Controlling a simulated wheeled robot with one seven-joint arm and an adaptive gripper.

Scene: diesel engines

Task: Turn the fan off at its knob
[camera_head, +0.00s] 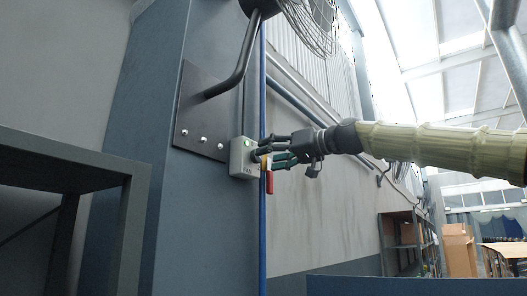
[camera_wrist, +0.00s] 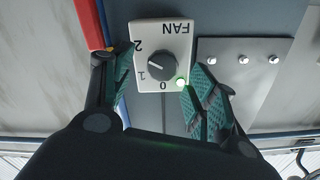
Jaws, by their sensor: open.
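The fan control box (camera_head: 240,158) is a small pale box on the blue-grey column, with a green light lit on it. In the wrist view the box (camera_wrist: 142,31) appears upside down, with "FAN" and the marks 2, 1 and 0 around a dark round knob (camera_wrist: 161,66). The knob's pointer is hard to make out, so I cannot tell its setting. My gripper (camera_head: 265,153) is at the box's front. In the wrist view my gripper (camera_wrist: 158,68) has its teal-padded fingers apart, one on each side of the knob; contact is not visible.
A caged fan (camera_head: 312,22) hangs above on a bent bracket arm (camera_head: 241,65) from a bolted plate (camera_head: 193,110). A red-and-yellow handle (camera_head: 269,183) is close beside the box, near a blue vertical pipe (camera_head: 262,235). A dark shelf frame (camera_head: 75,156) stands at left.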

